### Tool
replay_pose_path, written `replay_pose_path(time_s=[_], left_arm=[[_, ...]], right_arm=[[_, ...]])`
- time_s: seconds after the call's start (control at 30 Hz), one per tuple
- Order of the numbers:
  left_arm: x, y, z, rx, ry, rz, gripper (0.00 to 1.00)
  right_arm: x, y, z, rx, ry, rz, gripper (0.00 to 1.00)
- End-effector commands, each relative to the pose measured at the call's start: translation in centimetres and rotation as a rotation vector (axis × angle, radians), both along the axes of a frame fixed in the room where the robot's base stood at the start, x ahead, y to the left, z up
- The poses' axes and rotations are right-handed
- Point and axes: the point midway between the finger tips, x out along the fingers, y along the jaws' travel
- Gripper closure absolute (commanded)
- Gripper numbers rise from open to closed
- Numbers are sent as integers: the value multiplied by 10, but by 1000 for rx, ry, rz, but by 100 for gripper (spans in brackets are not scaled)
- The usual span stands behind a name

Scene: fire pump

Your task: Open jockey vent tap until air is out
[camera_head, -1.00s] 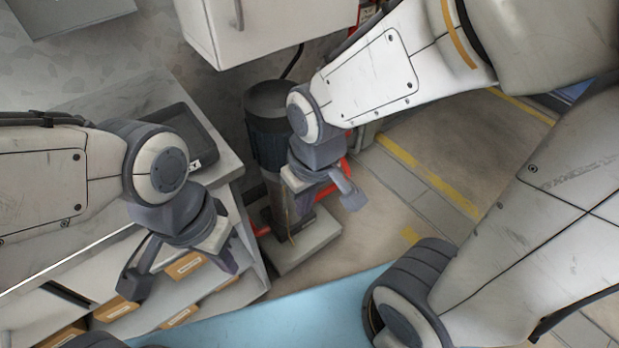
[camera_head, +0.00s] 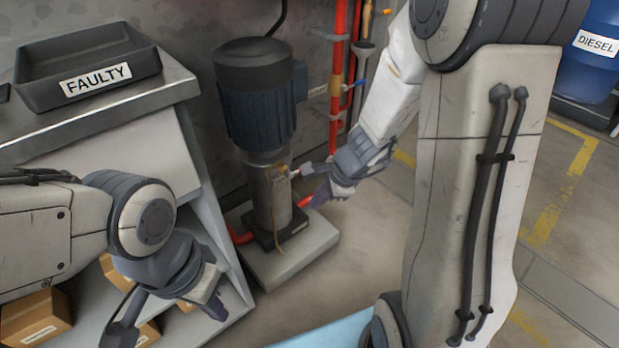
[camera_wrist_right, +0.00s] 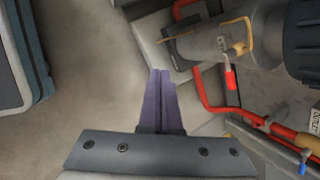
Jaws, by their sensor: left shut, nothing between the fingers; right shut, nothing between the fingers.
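The jockey pump has a dark ribbed motor (camera_head: 258,100) above a grey column (camera_head: 270,205) on a pale plinth. A small brass-coloured fitting (camera_head: 282,169), seemingly the vent tap, sits high on the column, with a thin tan tube hanging down. In the right wrist view the fitting (camera_wrist_right: 241,46) has a short red lever (camera_wrist_right: 230,79). My right gripper (camera_head: 320,196) is shut and empty, just right of the column. Its purple fingers (camera_wrist_right: 160,76) are left of the lever, apart from it in the picture. My left gripper (camera_head: 216,306) is shut and empty by the shelf. No air or water is visible.
Red pipes (camera_head: 337,75) rise behind the pump, with a blue-handled valve (camera_head: 355,84). A bench holds a black FAULTY tray (camera_head: 85,65), with boxes (camera_head: 35,318) on shelves below. A blue DIESEL drum (camera_head: 588,55) stands far right. Open floor lies right of the pump.

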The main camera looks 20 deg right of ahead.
Motion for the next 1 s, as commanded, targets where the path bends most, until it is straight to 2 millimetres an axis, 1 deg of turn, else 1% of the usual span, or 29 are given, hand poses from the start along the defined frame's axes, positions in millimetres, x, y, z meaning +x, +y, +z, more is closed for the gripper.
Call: replay_pose_path(time_s=[0.03, 0.1, 0.2, 0.3, 0.4, 0.5, 0.8, 0.87, 1.0], left_arm=[[0, 0, 1, 0, 0, 0, 100], [0, 0, 1, 0, 0, 0, 100], [0, 0, 1, 0, 0, 0, 100], [0, 0, 1, 0, 0, 0, 100], [0, 0, 0, 0, 0, 0, 100], [0, 0, 0, 0, 0, 0, 100], [0, 0, 0, 0, 0, 0, 100], [0, 0, -2, 0, 0, 0, 100], [0, 0, -13, 0, 0, 0, 100]], right_arm=[[11, -9, -2, 72, 14, -168, 100], [27, -20, -4, 174, 27, -396, 100], [45, -38, -6, 299, 39, -665, 100], [57, -52, -8, 385, 42, -850, 100], [63, -62, -9, 435, 42, -955, 100], [65, -65, -9, 454, 41, -993, 100], [66, -65, -10, 454, 41, -992, 100], [67, -64, -12, 454, 42, -991, 100], [75, -60, -27, 454, 42, -990, 100]])
